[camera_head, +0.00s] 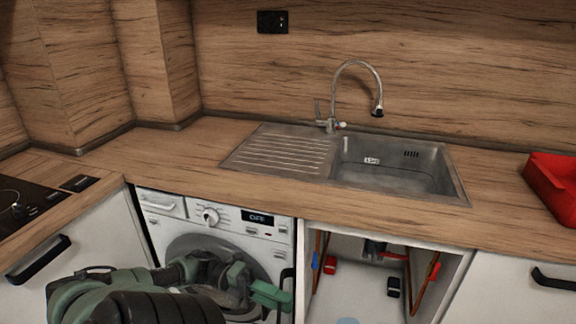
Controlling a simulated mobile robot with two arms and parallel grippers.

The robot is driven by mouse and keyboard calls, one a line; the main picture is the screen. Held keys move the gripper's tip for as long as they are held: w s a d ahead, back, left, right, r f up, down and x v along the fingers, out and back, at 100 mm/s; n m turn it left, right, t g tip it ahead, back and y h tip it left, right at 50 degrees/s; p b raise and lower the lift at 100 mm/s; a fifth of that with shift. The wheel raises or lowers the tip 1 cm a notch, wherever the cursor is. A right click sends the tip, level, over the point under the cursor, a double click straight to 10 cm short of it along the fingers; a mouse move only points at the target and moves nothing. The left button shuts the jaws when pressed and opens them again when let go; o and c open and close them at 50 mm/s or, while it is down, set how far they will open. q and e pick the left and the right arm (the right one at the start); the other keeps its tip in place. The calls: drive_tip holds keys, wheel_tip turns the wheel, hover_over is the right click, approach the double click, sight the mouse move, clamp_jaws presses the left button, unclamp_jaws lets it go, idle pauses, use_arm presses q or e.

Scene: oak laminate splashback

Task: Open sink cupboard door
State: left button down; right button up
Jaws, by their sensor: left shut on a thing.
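The sink cupboard (345,245) under the sink stands open at the front, with its white inside and pipes showing. A dark upright handle (288,284) shows at its left, in front of the washing machine's right edge. I cannot clearly make out the door panel. My left gripper (272,293), with green fingertips, is at this handle and shut on it. The handle's lower part runs toward the bottom edge of the picture. My right gripper is not in view.
The washing machine (222,217) stands left of the cupboard, behind my left arm. A steel sink (440,172) with a tap (328,122) is set in the worktop. A red object (552,185) lies at the right. A hob (20,200) is at the left.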

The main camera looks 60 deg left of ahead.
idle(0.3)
use_arm(q)
drive_tip(key=c, duration=1.2)
unclamp_jaws()
drive_tip(key=shift+w, duration=0.1)
drive_tip(key=shift+c, duration=0.2)
